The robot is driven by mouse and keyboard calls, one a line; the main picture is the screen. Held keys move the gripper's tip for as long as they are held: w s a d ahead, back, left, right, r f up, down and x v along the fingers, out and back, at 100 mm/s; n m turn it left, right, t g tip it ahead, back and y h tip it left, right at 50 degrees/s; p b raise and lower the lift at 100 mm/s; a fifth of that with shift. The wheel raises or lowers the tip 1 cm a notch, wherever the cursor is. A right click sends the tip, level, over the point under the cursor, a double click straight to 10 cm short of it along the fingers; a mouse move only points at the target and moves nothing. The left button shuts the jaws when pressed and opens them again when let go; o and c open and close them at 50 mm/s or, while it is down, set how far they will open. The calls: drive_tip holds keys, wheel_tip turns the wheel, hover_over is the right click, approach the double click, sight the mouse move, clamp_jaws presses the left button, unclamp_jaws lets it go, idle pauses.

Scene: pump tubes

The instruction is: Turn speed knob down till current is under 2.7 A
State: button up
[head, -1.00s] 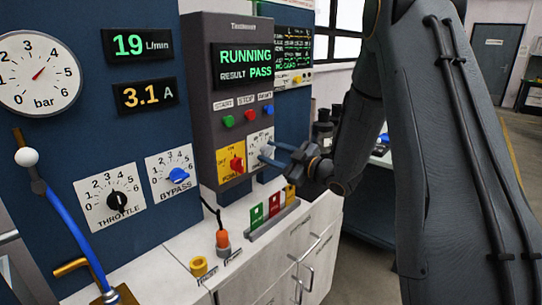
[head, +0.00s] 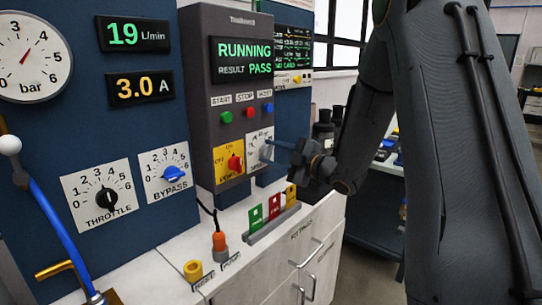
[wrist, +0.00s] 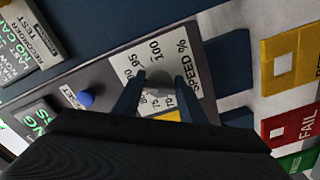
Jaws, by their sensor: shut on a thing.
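The speed knob (wrist: 158,84) is grey and sits on a white dial plate marked SPEED % (wrist: 180,62) in the wrist view. My gripper (head: 272,148) reaches the dial from the right in the head view. In the wrist view its two fingers (wrist: 157,92) are shut on the knob, one on each side. The fingers and arm hide part of the dial, so the exact setting cannot be read. The current display (head: 138,87) reads 3.0 A in yellow digits. The panel screen (head: 243,59) shows RUNNING and RESULT PASS.
Left of the speed dial is the red power switch (head: 235,162) on a yellow plate. START, STOP and RESET buttons (head: 247,112) sit above. Green, red and yellow cards (head: 274,206) stand in a rack below. The flow display (head: 124,34) reads 19 L/min.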

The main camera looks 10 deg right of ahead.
drive_tip(key=o, duration=1.1)
drive_tip(key=shift+c, duration=0.2)
drive_tip(key=b+v, duration=0.1)
drive_tip(key=v, duration=0.6)
drive_tip(key=shift+s+d, duration=0.2)
drive_tip(key=shift+s, duration=0.1)
